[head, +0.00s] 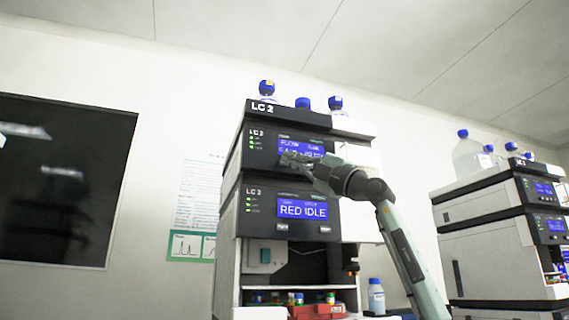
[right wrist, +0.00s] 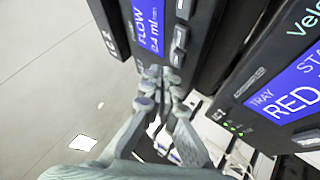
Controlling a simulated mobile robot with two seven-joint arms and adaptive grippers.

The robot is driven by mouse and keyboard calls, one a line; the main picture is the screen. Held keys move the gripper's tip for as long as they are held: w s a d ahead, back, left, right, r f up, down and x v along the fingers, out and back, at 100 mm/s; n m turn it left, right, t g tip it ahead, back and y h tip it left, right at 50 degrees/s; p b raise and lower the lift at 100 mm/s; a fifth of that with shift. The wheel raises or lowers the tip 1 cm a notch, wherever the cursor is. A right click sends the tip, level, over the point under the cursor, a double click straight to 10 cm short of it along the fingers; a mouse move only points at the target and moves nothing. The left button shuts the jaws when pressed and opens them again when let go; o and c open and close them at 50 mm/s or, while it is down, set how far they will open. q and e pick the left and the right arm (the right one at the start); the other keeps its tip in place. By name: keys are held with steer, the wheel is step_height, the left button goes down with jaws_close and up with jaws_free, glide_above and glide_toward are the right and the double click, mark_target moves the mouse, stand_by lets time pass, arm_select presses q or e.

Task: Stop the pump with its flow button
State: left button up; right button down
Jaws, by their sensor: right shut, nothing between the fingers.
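The pump is the upper module (head: 262,143) of the stack marked LC 2, with a blue display (head: 313,147). In the right wrist view the pump's display (right wrist: 150,25) shows FLOW and a value in ml. Several grey buttons (right wrist: 180,38) sit in a row beside that display; I cannot read which is the flow button. My right gripper (head: 288,158) is shut and empty in front of the pump panel, covering part of it. In the right wrist view the fingertips (right wrist: 161,73) are close to the end of the button row; I cannot tell whether they touch. My left gripper is out of view.
Below the pump is a module with a display reading RED IDLE (head: 302,209). Blue-capped bottles (head: 267,88) stand on top of the stack. A second similar stack (head: 490,235) stands at the right. A dark panel (head: 62,180) hangs on the left wall.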

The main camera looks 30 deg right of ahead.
steer(key=shift+w, duration=0.1)
stand_by(0.6)
steer(key=shift+w+d, duration=0.1)
steer(key=shift+w, duration=0.2)
steer(key=shift+w+d, duration=0.1)
steer(key=shift+w, duration=0.3)
stand_by(0.6)
stand_by(0.3)
steer(key=shift+s+a+b, duration=0.2)
steer(key=shift+s+b, duration=0.1)
steer(key=shift+s, duration=0.5)
